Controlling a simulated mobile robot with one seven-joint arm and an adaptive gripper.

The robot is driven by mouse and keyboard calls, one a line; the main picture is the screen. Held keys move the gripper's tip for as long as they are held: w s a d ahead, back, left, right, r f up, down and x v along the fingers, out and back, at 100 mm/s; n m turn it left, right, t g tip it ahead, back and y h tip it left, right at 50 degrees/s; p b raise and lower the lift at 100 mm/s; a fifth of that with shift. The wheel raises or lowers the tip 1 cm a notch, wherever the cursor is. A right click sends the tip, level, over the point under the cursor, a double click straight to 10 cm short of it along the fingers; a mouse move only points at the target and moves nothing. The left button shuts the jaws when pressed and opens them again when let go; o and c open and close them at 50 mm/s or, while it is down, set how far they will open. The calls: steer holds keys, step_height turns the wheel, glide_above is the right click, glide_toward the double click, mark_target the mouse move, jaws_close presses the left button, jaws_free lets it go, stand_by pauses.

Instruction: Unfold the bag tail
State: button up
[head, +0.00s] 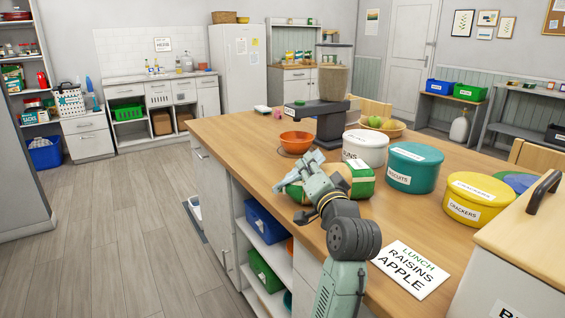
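A green bag (361,187) with a yellowish patch lies on the wooden counter (400,232), left of the middle of its top. My gripper (308,165) is over the bag's left end, and my arm reaches up from the bottom of the view. The gripper and wrist cover much of that end. A pale, grey-blue piece shows by the fingertips; I cannot tell if it is the bag's tail or part of the gripper. Whether the fingers touch or hold the bag is too small to see.
A white tin (366,150), a teal biscuits tin (414,169) and a yellow crackers tin (477,201) stand right of the bag. An orange bowl (296,142) and a dark dispenser (327,112) are behind it. A lunch card (410,270) lies in front on the counter.

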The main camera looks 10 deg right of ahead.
mark_target(315, 157)
steer(key=d+f+m+h, duration=0.1)
steer(key=d+f, duration=0.2)
steer(key=d, duration=0.1)
steer(key=shift+g, duration=0.4)
steer(key=w+p, duration=0.1)
steer(key=w, duration=0.2)
steer(key=w+p, duration=0.1)
steer(key=w, duration=0.2)
steer(key=w+p, duration=0.1)
steer(key=w, duration=0.3)
steer(key=shift+d+r, duration=0.2)
steer(key=shift+r, duration=0.05)
jaws_close()
steer(key=shift+s, duration=0.1)
